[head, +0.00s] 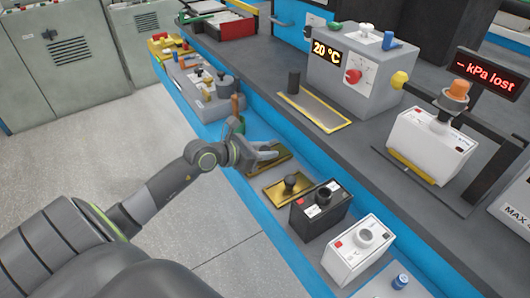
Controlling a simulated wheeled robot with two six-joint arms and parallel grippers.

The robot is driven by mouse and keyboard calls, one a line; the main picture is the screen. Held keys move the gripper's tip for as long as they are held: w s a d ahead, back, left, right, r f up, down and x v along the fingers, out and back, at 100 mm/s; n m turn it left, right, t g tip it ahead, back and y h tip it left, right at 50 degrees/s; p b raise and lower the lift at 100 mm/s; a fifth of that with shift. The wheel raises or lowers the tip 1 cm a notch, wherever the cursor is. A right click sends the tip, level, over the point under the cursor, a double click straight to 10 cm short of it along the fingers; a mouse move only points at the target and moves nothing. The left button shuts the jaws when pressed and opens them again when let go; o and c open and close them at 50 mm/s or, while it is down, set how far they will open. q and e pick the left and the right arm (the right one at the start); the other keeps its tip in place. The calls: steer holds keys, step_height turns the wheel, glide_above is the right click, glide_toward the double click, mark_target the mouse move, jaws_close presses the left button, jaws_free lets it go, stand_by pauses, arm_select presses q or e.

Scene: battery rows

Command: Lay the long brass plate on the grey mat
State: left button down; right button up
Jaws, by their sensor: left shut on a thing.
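A brass plate (280,154) lies on the lower front shelf beneath my left gripper (266,152), partly hidden by it. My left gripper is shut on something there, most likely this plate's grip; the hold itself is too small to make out. A second brass plate (272,193) with a dark knob (291,183) lies just nearer along the shelf. I cannot tell surely which is longer. A flat grey mat (318,111) with yellowish edges lies on the upper bench, in front of the temperature box. My right gripper is not in view.
A grey box (338,92) reading 20 °C stands behind the mat, with a dark cylinder (293,82) at its left. A black battery (320,212) and a white battery (357,250) stand nearer on the shelf. Another white battery (430,147) stands on the bench.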

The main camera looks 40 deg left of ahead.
arm_select(q)
steer(key=shift+f, duration=0.1)
steer(key=c, duration=1.5)
jaws_free()
steer(key=shift+f, duration=0.15)
steer(key=shift+c, duration=0.2)
steer(key=o, duration=0.4)
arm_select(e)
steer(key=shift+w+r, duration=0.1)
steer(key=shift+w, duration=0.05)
arm_select(q)
steer(key=shift+o, duration=0.2)
steer(key=shift+s+r, duration=0.2)
steer(key=shift+r, duration=0.05)
steer(key=p+v, duration=0.1)
steer(key=v, duration=0.4)
steer(key=shift+s+a+r, duration=0.1)
steer(key=shift+s+a, duration=0.15)
steer(key=shift+s, duration=0.05)
steer(key=shift+p+v, duration=1.05)
steer(key=shift+v, duration=1.85)
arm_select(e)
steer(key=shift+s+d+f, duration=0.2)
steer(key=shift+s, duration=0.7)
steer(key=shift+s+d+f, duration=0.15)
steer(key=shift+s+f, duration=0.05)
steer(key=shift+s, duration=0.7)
